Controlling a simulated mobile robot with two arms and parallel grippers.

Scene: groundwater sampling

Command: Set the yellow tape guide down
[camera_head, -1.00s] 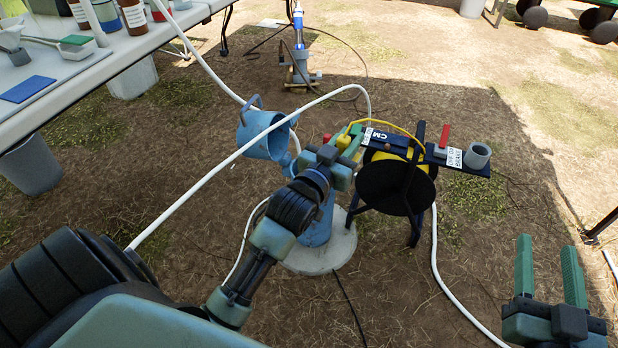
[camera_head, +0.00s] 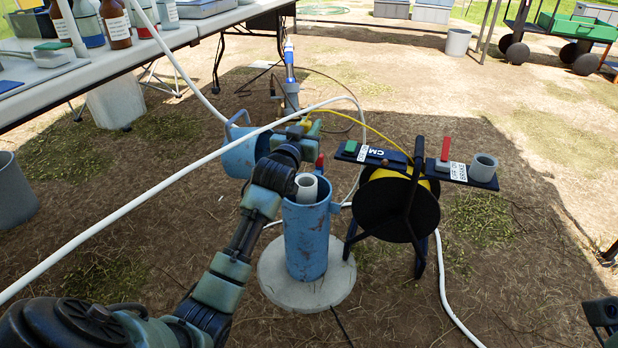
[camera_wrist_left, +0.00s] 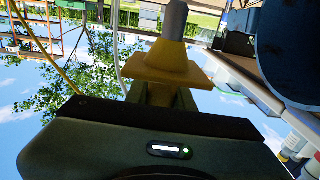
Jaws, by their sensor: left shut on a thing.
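My left gripper (camera_head: 306,130) is shut on the yellow tape guide (camera_head: 294,132) and holds it in the air behind the blue well casing. In the left wrist view the yellow tape guide (camera_wrist_left: 172,64) sits between the fingers, with a grey cylindrical piece above it. A yellow tape (camera_head: 365,124) runs from the guide to the tape reel (camera_head: 397,210) on its dark stand. The blue well casing (camera_head: 306,240) stands open on a round concrete pad, with a white pipe inside. My right gripper (camera_head: 603,312) is cut off at the lower right; its fingers are unclear.
The casing's blue lid (camera_head: 243,158) hangs open at the left. A white hose (camera_head: 150,188) crosses the foreground. A table (camera_head: 120,62) with bottles is at the upper left. A blue-and-grey pump fitting (camera_head: 290,90) stands behind. Open ground lies right of the reel.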

